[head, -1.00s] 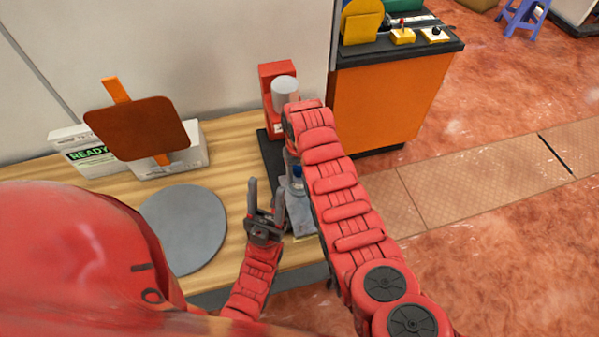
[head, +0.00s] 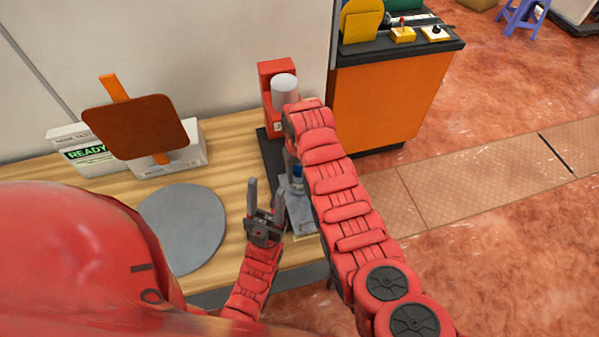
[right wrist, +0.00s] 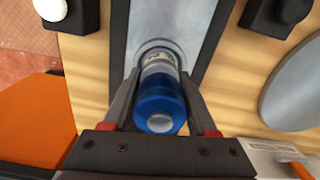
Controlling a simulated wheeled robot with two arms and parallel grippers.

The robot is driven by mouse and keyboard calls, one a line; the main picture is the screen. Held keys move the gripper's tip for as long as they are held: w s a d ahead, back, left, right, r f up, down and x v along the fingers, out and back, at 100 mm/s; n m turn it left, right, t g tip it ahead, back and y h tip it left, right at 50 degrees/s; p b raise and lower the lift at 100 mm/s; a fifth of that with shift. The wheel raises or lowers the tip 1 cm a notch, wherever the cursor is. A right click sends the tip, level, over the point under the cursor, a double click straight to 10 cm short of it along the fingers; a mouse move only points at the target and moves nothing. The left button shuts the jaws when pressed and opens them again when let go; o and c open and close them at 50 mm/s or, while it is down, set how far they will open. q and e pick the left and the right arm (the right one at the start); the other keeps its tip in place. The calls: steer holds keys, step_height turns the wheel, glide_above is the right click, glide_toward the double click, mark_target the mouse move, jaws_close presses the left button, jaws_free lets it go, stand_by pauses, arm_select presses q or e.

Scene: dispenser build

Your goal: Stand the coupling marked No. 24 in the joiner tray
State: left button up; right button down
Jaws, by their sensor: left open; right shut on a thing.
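In the right wrist view a coupling (right wrist: 160,98) has a blue end towards the camera and a pale band with a label beyond it; the marking is unreadable. My right gripper (right wrist: 160,82) is shut on it. Its far end is lined up with a round ring (right wrist: 157,48) on a grey plate (right wrist: 195,22); I cannot tell whether it touches. In the head view the blue part (head: 298,185) shows beside my right arm, above the grey plate (head: 306,222), which may be the joiner tray. My left gripper (head: 266,192) is open and empty, left of the plate.
A red dispenser (head: 273,72) with a grey cylinder stands behind my right arm. A round grey disc (head: 185,228) lies to the left. A brown paddle (head: 136,128) stands by a READY box (head: 85,155). An orange cabinet (head: 385,100) is right of the table.

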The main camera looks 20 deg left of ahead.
steer(key=shift+f, duration=0.25)
steer(key=shift+c, duration=2.3)
jaws_free()
steer(key=shift+r+p, duration=0.45)
steer(key=shift+r, duration=1)
steer(key=shift+r+p, duration=0.75)
steer(key=shift+r, duration=3.3)
